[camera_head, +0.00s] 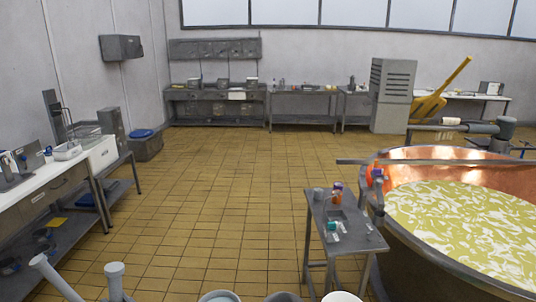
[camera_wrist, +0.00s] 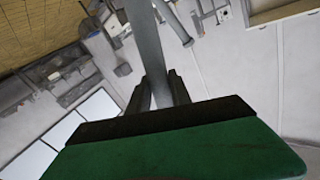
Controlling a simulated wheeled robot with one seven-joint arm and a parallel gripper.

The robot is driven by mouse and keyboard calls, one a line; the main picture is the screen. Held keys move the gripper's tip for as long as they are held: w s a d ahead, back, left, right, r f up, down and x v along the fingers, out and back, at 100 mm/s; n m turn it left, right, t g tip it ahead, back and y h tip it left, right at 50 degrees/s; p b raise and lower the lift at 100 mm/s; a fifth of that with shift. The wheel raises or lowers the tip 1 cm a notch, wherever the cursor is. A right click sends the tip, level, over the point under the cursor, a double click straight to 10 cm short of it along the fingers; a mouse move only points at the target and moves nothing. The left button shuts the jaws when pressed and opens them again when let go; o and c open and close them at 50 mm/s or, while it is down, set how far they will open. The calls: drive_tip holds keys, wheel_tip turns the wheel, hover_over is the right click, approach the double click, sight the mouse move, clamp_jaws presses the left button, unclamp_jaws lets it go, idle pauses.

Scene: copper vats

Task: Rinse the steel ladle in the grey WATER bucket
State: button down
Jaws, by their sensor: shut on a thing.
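My gripper (camera_wrist: 161,78) shows in the wrist view, its dark fingers shut on a long grey metal bar (camera_wrist: 147,45). The bar looks like the steel ladle's handle; its bowl is not in view. Three bucket rims show at the bottom edge of the head view: a pale one (camera_head: 219,297), a grey one (camera_head: 283,297) and a white one (camera_head: 341,297). No label is readable, so I cannot tell which is WATER. My gripper is not recognisable in the head view, so its distance from the buckets cannot be told.
A large copper vat (camera_head: 400,165) with yellowish contents stands at the right. A small grey table (camera_head: 316,212) with small items stands beside it. Two grey posts (camera_head: 115,283) rise at the bottom left. A counter (camera_head: 60,172) runs along the left. The tiled floor between is clear.

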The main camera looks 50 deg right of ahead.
drive_tip(key=w+d+r+m+h, duration=0.2)
drive_tip(key=d+r, duration=0.1)
drive_tip(key=d, duration=0.5)
drive_tip(key=w+d+r+m+g+h, duration=0.1)
drive_tip(key=w+d+r+h, duration=0.25)
drive_tip(key=d, duration=0.45)
drive_tip(key=w+d+r+m+h, duration=0.2)
drive_tip(key=d+r, duration=0.2)
drive_tip(key=d, duration=0.4)
drive_tip(key=s+d+r+m+g+h, duration=0.1)
drive_tip(key=s+d+r+h, duration=0.15)
drive_tip(key=d, duration=0.55)
drive_tip(key=s+d+r+m+g+h, duration=0.1)
drive_tip(key=s+d+r+g, duration=0.15)
drive_tip(key=d, duration=0.65)
drive_tip(key=s+d+r+m+g+h, duration=0.1)
drive_tip(key=s+d+r+m+h, duration=0.15)
drive_tip(key=d, duration=0.55)
wheel_tip(320, 180, down, 14)
drive_tip(key=b, duration=1.3)
drive_tip(key=shift+r+n+y, duration=0.15)
drive_tip(key=shift+n+y, duration=0.3)
drive_tip(key=shift+s+t, duration=0.1)
drive_tip(key=shift+t, duration=0.15)
